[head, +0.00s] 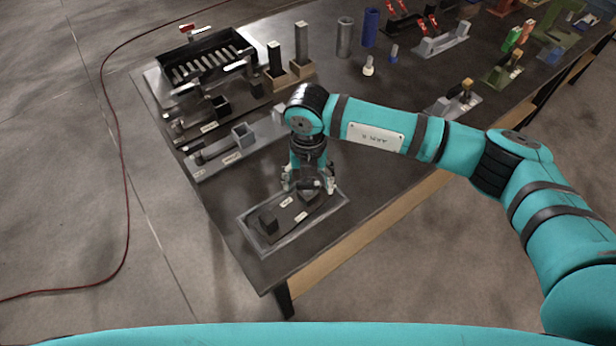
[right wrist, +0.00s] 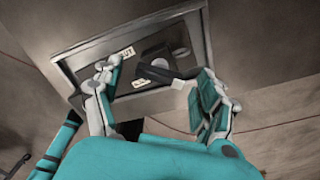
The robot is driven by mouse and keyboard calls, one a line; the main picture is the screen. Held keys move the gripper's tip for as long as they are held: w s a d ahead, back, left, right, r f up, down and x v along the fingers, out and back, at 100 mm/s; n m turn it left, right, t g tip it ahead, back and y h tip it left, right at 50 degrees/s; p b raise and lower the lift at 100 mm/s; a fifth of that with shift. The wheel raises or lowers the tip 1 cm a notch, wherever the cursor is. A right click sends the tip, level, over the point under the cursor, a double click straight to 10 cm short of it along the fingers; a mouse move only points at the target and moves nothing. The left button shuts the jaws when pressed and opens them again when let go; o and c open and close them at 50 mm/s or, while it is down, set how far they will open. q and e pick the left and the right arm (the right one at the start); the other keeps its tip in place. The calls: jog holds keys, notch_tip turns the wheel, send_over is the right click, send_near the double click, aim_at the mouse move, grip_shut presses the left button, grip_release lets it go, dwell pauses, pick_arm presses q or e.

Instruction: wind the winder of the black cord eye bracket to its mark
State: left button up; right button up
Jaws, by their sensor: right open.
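The black cord eye bracket (head: 284,215) lies in a shallow grey tray (head: 262,247) at the near corner of the table. It has a dark block (head: 268,222) at its left end and small white labels. Its black winder (right wrist: 157,66) shows between my fingers in the right wrist view, with a pale tab on its near side. My right gripper (head: 309,188) points down over the right end of the bracket. It also shows in the right wrist view (right wrist: 152,88), with its fingers wide apart on either side of the winder and no visible grip. My left gripper is out of view.
Behind the tray stand grey and black bracket plates (head: 232,153) and a black ribbed tray (head: 205,62). Upright posts (head: 301,42) and cylinders (head: 345,37) stand farther back. The table is bare right of the grey tray. A red cord (head: 124,180) lies on the floor.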

jog(key=shift+f, duration=0.1)
jog(key=c, duration=1.2)
jog(key=shift+f+n+b, duration=0.15)
jog(key=shift+n+b, duration=0.25)
jog(key=shift+b, duration=0.45)
jog(key=n+b, duration=0.5)
jog(key=b, duration=0.3)
jog(key=shift+n, duration=0.3)
jog(key=shift+n+b, duration=0.8)
jog(key=shift+b, duration=0.35)
jog(key=shift+r, duration=0.2)
jog(key=o, duration=1.2)
